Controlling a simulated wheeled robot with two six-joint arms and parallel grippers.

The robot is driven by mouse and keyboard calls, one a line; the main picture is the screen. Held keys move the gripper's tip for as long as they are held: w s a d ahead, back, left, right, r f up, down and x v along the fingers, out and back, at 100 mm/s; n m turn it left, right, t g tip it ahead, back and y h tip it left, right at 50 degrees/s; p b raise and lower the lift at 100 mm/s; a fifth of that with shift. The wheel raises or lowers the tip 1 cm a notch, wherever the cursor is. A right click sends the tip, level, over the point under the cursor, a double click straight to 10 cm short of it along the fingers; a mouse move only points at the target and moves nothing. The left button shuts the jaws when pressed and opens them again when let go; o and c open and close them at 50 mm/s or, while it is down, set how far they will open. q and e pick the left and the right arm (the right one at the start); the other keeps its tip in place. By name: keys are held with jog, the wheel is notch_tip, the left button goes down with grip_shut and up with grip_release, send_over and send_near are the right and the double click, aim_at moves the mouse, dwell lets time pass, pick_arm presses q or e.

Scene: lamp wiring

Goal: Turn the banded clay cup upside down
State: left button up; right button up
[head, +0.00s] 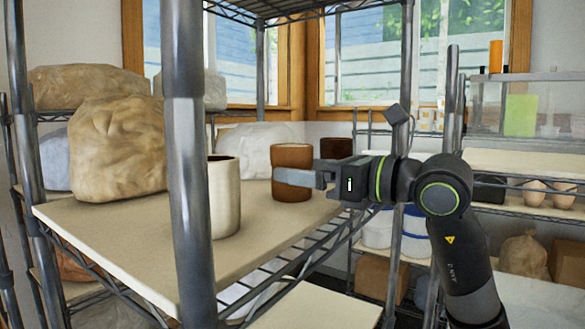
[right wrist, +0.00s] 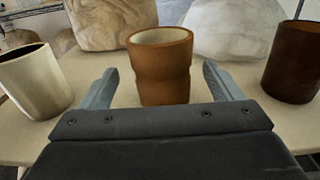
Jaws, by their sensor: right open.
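My right gripper (head: 308,178) is open and level at the cup. In the right wrist view its two fingers stand one on each side of the cup, with a gap on both sides. My left gripper is not in view.
A cream cup (head: 223,195) stands left of the banded cup, and a dark brown cup (head: 336,147) stands to its right. Wrapped clay lumps (head: 118,148) lie behind and left. A metal shelf post (head: 187,160) rises in front. The board (head: 150,250) is clear toward its front edge.

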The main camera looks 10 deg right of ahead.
aim_at(308, 168)
jog(key=p+x, duration=0.1)
jog(key=x, duration=0.2)
jog(key=shift+w+r, duration=0.15)
jog(key=shift+r, duration=0.05)
jog(key=shift+w+a+f+p, duration=0.1)
jog(key=shift+w+a+p, duration=0.1)
jog(key=shift+p, duration=0.1)
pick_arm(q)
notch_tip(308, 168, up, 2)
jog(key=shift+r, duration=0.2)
pick_arm(e)
jog(key=shift+d, duration=0.1)
jog(key=shift+c, duration=0.9)
jog(key=c, duration=1.1)
jog(key=shift+o, duration=0.2)
